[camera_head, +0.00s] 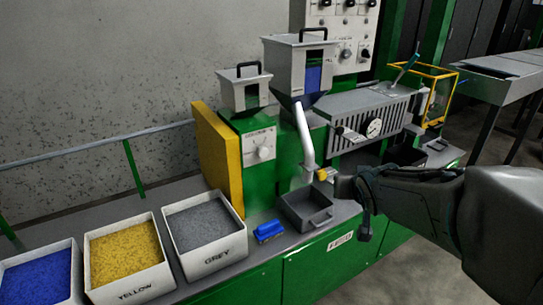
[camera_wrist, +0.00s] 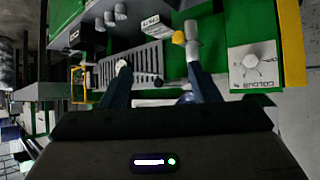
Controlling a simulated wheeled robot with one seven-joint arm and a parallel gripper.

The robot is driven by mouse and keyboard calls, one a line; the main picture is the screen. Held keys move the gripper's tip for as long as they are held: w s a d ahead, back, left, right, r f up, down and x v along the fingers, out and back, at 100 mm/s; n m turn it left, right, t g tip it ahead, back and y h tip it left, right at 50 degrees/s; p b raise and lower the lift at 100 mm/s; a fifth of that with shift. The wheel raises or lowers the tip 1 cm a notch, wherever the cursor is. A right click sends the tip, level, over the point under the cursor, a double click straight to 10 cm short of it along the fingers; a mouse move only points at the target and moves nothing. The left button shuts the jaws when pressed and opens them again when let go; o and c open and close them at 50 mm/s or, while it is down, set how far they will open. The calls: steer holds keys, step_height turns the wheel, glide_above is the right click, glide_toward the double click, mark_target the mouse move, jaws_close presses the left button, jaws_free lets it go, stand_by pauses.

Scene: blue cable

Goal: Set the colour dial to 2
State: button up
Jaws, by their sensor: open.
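The colour dial (camera_head: 264,153) is a pale round knob on a white plate on the green machine front, below the smaller hopper. Its pointer setting is too small to read. In the wrist view the dial (camera_wrist: 250,62) shows upside down at the right, with a COLOUR label. My gripper (camera_head: 362,200) is to the right of the dial in the head view, apart from it. In the wrist view my gripper (camera_wrist: 157,72) has its two fingers spread, with nothing between them, and the dial lies outside the right finger.
A pale pipe (camera_head: 304,135) and a yellow-handled valve (camera_head: 324,174) stand between my gripper and the dial. A grey tray (camera_head: 306,209) and blue block (camera_head: 269,231) sit below. Blue, yellow and grey (camera_head: 205,225) pellet bins line the left. A yellow panel (camera_head: 217,158) flanks the dial.

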steer(key=w+a+f+n+t+y+b, duration=0.1)
steer(key=w+a+f+t+y+b, duration=0.15)
steer(key=w, duration=0.25)
steer(key=w+a+f+n+t+y+b, duration=0.1)
steer(key=w+a+y+b, duration=0.1)
steer(key=w+a, duration=0.15)
steer(key=n+y+b, duration=0.4)
steer(key=y+b, duration=0.1)
steer(key=y, duration=0.2)
glide_toward(265, 153)
steer(key=x, duration=0.8)
steer(key=shift+w+a+f, duration=0.1)
steer(key=shift+w+a, duration=0.15)
steer(key=c, duration=1)
steer(key=shift+d, duration=0.15)
